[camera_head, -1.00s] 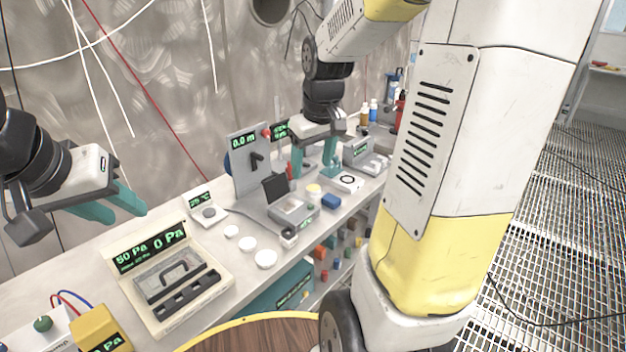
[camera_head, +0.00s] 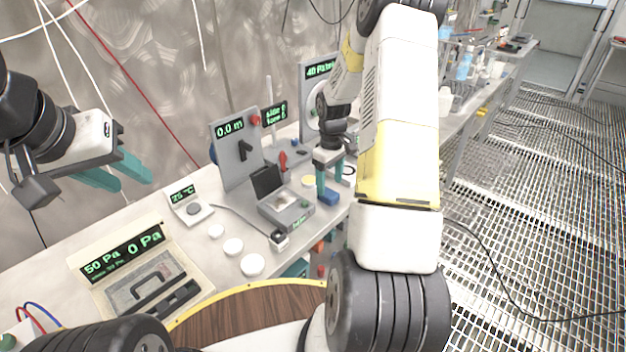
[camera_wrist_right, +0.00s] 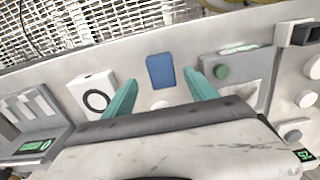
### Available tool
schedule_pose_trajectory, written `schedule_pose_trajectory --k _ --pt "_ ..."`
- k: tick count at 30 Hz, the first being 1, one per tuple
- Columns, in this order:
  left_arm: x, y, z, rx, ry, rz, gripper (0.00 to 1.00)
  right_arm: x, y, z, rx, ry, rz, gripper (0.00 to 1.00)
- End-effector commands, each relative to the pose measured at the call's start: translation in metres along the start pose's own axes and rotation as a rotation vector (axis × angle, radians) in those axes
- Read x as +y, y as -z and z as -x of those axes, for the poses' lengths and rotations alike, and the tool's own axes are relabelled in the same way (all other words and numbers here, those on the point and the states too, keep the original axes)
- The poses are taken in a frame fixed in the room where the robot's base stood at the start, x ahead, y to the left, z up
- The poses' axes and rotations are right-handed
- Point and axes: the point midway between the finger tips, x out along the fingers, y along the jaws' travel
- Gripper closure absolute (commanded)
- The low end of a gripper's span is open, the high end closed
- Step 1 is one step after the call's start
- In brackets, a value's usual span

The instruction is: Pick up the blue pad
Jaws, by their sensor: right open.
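The blue pad (camera_head: 331,196) lies on the light bench top near its front edge, just in front of my right gripper in the head view. In the right wrist view the blue pad (camera_wrist_right: 161,71) is a small blue rectangle between and beyond the two teal fingertips. My right gripper (camera_wrist_right: 163,90) is open and empty, with a finger on either side of the pad and apart from it. In the head view my right gripper (camera_head: 330,172) hangs over the bench, fingers down. My left gripper (camera_head: 125,178) is at the left, above the bench; its teal fingers seem slightly apart, with nothing between them.
A grey device with a dark lid (camera_head: 285,207) stands left of the pad. White discs (camera_head: 252,265) lie further left.

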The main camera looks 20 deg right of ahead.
Motion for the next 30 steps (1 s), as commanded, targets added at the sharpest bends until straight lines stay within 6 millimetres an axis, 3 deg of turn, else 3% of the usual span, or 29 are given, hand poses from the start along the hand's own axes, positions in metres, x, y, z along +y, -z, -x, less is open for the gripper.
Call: schedule_pose_trajectory --k 6,15,25,30 --pt "0.000 0.000 0.000 0.000 0.000 0.000 0.64 -0.002 0.002 -0.031 -0.002 0.001 -0.001 0.34" --pt "0.000 0.000 0.000 0.000 0.000 0.000 0.64 -0.002 0.002 -0.036 0.001 -0.001 -0.001 0.34" --pt "0.000 0.000 0.000 0.000 0.000 0.000 0.64 -0.002 0.002 -0.036 0.001 -0.001 -0.001 0.96" --pt "0.000 0.000 0.000 0.000 0.000 0.000 0.64 -0.002 0.002 -0.036 0.001 -0.001 -0.001 0.98"
